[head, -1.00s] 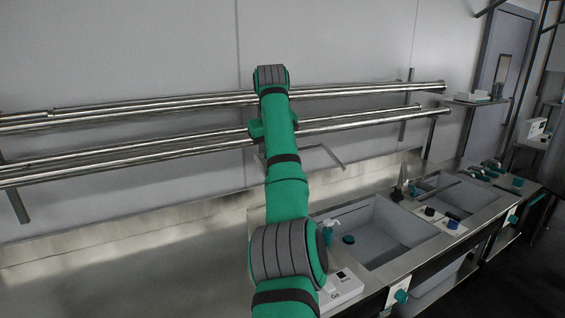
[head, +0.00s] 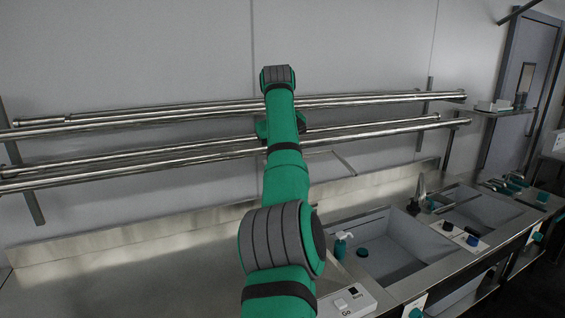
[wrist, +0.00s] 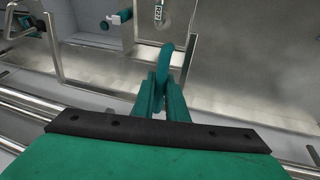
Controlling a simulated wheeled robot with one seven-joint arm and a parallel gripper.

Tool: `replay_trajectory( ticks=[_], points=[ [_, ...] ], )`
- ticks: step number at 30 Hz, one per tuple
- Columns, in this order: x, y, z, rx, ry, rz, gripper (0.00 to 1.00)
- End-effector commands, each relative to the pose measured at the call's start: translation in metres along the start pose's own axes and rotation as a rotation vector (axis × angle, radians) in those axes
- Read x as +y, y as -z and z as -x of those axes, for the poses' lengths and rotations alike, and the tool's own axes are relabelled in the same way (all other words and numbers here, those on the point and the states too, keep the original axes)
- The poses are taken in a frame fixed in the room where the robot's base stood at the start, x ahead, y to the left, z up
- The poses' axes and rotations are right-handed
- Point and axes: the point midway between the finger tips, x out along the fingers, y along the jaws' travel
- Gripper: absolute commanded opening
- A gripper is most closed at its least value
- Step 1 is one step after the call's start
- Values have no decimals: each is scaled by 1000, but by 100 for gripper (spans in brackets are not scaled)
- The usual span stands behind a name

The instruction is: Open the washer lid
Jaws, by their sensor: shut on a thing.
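My gripper (wrist: 172,82) shows in the wrist view as two teal fingers. In the head view a bent thin rod (head: 346,161) sticks out to the right of my arm, near the wall, and is likely the same bar. My arm hides the gripper there. A broad steel panel (wrist: 255,75) fills the right of the wrist view. I cannot tell for sure which surface is the washer lid.
Long metal pipes (head: 100,121) run along the wall behind my arm. A steel counter (head: 120,275) lies below, with a sink (head: 390,250) to the right. A white Go box (head: 352,302) and a soap bottle (head: 341,245) stand beside the sink.

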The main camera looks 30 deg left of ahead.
Motion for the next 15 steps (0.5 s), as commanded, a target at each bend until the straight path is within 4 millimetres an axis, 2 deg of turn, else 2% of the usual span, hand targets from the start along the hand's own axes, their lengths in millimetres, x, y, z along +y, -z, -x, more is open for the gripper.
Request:
replay_trajectory(
  ticks=[1,2,3,15],
  points=[
    [-3,0,-5,-4,8,2,0],
    [-2,-1,-5,-4,8,1,15],
    [-1,-1,-5,-4,7,0,20],
    [-2,0,-2,-3,6,1,20]
  ],
)
